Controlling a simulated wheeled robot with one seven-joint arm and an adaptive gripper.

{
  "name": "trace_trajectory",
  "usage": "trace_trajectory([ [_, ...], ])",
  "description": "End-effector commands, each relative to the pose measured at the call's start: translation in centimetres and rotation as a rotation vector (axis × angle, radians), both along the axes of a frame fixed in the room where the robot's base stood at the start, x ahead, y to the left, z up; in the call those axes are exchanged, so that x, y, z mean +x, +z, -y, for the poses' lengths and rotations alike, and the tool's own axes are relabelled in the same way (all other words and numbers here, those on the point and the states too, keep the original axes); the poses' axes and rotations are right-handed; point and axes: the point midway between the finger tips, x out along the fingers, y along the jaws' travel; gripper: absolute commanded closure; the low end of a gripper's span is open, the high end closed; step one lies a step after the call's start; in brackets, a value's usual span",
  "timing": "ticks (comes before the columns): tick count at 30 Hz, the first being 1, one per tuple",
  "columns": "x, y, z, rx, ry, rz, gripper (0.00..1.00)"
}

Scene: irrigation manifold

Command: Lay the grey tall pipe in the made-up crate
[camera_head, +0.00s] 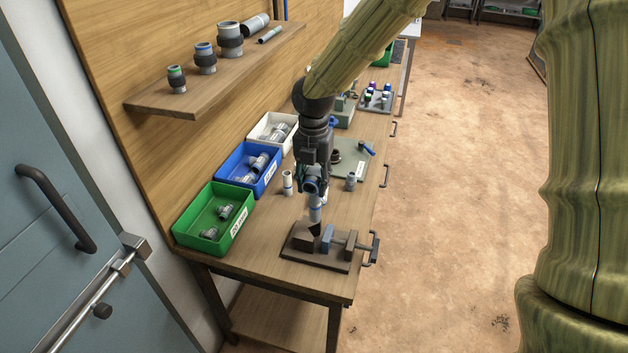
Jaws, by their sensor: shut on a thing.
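Three crates stand left along the wall: green (188,238), blue (223,172) and white (256,132), each holding a few grey fittings.
A pale upright fitting (287,183) stands left of my gripper, and a grey one (351,182) stands right. A green-grey plate (350,163) lies behind. A wall shelf (215,75) with pipe pieces overhangs the crates. Bare wood lies between the green crate and the vise.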

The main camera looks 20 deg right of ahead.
Motion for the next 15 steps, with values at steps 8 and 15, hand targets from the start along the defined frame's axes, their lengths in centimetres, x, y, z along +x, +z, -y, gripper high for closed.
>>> trace_trajectory([
  [8,0.0,2.0,0.0,0.000,0.000,0.000,0.93],
  [15,0.0,3.4,0.0,0.000,0.000,0.000,0.93],
])
